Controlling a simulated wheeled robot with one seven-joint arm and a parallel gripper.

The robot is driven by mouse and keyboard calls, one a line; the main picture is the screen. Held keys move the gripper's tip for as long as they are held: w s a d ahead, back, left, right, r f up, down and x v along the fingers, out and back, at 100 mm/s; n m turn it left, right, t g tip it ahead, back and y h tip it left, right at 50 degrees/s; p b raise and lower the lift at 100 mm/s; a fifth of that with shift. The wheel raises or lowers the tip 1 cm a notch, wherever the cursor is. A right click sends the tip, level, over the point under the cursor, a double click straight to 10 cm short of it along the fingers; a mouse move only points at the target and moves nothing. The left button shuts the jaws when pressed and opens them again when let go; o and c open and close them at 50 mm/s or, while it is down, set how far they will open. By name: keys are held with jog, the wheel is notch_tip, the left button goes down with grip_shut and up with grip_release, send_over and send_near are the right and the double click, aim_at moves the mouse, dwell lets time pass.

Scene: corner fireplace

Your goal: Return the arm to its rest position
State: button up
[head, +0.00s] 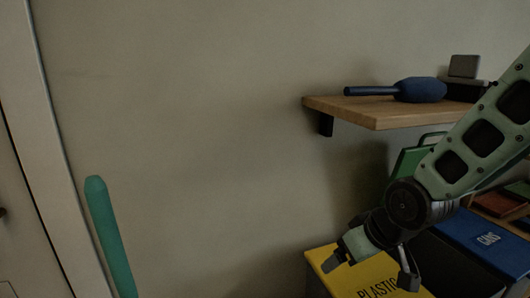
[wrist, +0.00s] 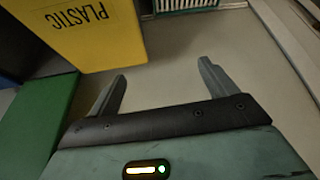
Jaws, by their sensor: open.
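My gripper (head: 372,270) is at the lower right of the head view, in front of the yellow bin labelled PLASTIC (head: 350,277). In the wrist view my gripper (wrist: 160,80) shows its two fingers spread apart with nothing between them. The floor lies behind the fingers there. The yellow bin (wrist: 95,35) also shows at the upper left of the wrist view, apart from the fingers. My arm runs from the gripper up to the right edge of the head view.
A wooden shelf (head: 348,112) on the wall holds a blue object with a handle (head: 418,90) and a grey box (head: 464,66). A blue bin labelled CANS (head: 478,234) stands right of the yellow one. A teal post (head: 110,235) stands at left. Open floor (wrist: 180,50) shows in the wrist view.

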jog(key=s+a+r+n+g+h, duration=0.1)
jog(key=s+a+r+g, duration=0.1)
jog(key=s, duration=0.8)
jog(key=s+a+r+n+g+h, duration=0.1)
jog(key=s+r+g, duration=0.15)
jog(key=s, duration=0.75)
notch_tip(320, 180, up, 24)
jog(key=p, duration=2.4)
jog(key=shift+s+f, duration=0.2)
jog(key=shift+s, duration=0.25)
jog(key=shift+g, duration=0.25)
